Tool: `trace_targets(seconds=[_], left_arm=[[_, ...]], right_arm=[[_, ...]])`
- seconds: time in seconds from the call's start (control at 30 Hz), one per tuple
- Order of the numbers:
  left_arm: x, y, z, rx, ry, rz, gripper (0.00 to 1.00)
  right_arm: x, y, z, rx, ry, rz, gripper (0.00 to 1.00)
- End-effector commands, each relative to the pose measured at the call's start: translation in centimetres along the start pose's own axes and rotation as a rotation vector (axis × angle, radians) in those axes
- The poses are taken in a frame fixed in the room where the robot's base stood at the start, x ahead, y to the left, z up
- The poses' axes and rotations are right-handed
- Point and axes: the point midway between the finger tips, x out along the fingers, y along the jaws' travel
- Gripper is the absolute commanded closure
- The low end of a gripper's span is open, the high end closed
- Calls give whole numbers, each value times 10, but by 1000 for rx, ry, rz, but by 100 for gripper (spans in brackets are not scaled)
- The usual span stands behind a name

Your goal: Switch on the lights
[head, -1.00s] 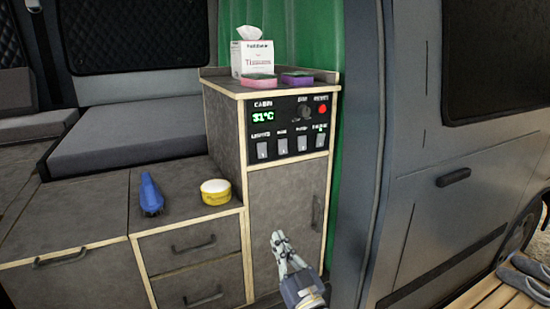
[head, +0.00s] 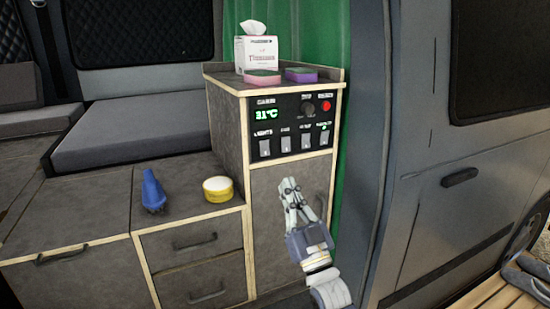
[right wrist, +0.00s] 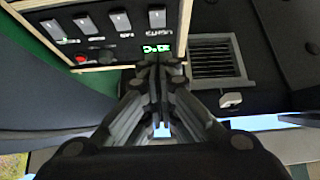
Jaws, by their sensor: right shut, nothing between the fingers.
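The black control panel (head: 291,124) is on the upper front of the grey cabinet. Its row of white rocker switches has the one labelled lights (head: 265,147) at the far left. In the right wrist view the panel appears upside down, with the lights switch (right wrist: 157,18) at the right end of the row. A green temperature display (head: 267,113) is lit above it. A small green lamp glows over the rightmost switch (head: 325,138). My right gripper (head: 289,183) is shut and empty, pointing up in front of the cabinet door, below the switches. My left gripper is out of view.
A tissue box (head: 256,53), a pink sponge (head: 262,76) and a purple sponge (head: 301,75) stand on the cabinet top. A blue object (head: 152,191) and a yellow tin (head: 217,189) sit on the lower counter. The van's grey side (head: 425,170) is to the right.

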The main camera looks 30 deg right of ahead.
Motion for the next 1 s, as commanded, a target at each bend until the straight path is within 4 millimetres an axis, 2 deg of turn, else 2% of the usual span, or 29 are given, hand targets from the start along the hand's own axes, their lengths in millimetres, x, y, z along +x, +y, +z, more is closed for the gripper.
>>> trace_targets(seconds=[0.03,0.3,0.4,0.6,1.0], left_arm=[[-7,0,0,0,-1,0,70],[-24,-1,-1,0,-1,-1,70],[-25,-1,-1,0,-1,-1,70],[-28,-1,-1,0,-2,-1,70],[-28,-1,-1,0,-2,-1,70]], right_arm=[[14,0,-4,0,2,0,100],[73,0,-4,-1,1,0,100],[80,0,10,0,-4,0,100],[92,0,24,0,-2,1,100],[96,0,29,0,-1,0,100]])
